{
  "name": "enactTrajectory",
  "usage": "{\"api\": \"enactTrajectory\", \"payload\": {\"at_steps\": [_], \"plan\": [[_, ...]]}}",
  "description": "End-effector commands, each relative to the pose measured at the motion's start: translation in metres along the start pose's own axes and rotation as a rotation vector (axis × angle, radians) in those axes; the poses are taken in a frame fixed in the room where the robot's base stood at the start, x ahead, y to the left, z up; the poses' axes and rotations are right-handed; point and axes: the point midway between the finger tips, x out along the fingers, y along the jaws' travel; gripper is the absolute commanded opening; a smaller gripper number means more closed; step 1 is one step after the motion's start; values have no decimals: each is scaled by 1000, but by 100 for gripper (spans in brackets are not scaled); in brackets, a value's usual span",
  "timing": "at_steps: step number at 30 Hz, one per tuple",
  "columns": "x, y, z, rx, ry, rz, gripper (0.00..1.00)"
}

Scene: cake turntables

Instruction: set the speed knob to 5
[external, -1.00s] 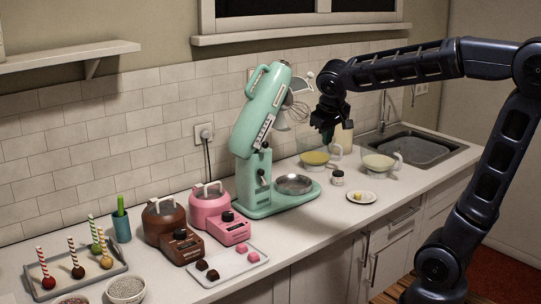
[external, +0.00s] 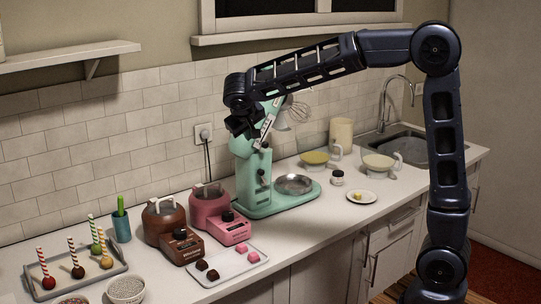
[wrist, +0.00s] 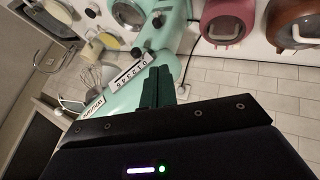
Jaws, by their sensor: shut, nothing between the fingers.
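The mint-green stand mixer (external: 254,185) stands on the counter with its head tilted up; my arm hides most of the head in the external view. In the wrist view, a pale strip (wrist: 131,74) with dark markings runs along the mixer head (wrist: 122,92). A black knob (wrist: 137,52) shows beside the strip, and another black knob (wrist: 158,20) is on the column. I cannot read a setting. My gripper (external: 238,128) is shut and empty, in front of the tilted head. Its fingers (wrist: 157,88) show close to the strip's end; contact cannot be told.
The steel bowl (external: 294,184) sits on the mixer base. Brown (external: 172,222) and pink (external: 212,212) melting pots stand to its left. The whisk (external: 297,110) hangs at the head. Batter bowls (external: 315,160) and the sink (external: 418,147) lie to the right.

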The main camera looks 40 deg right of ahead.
Motion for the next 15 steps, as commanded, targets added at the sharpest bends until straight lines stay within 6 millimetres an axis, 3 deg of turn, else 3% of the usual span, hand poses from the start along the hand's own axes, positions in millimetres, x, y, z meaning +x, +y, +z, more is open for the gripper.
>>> {"api": "enactTrajectory", "payload": {"at_steps": [15], "plan": [[3,-5,-3,1,6,4,0]]}}
